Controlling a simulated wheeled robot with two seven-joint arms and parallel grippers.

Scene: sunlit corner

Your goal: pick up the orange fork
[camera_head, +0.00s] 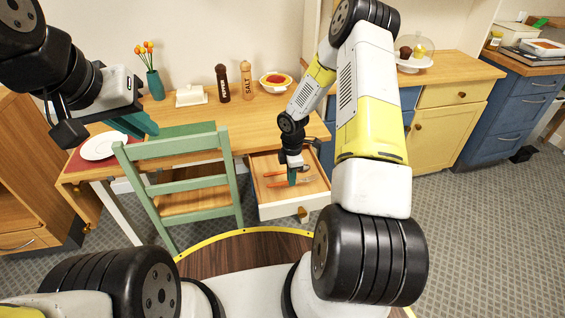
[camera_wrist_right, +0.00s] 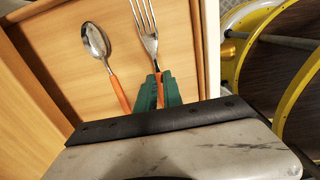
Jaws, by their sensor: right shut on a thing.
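The orange fork (camera_wrist_right: 150,43) lies in the open drawer (camera_head: 279,212), with metal tines and an orange handle. Its tines point up in the right wrist view. My right gripper (camera_head: 292,182) reaches down into the drawer, and its green fingers (camera_wrist_right: 159,91) are shut on the orange handle. They hide part of the handle. My left gripper (camera_head: 143,126) is raised over the left part of the table, with its green fingers apart and empty.
An orange-handled spoon (camera_wrist_right: 95,42) lies beside the fork, left of it in the wrist view. The drawer walls are close. A green chair (camera_head: 180,170) stands left of the drawer.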

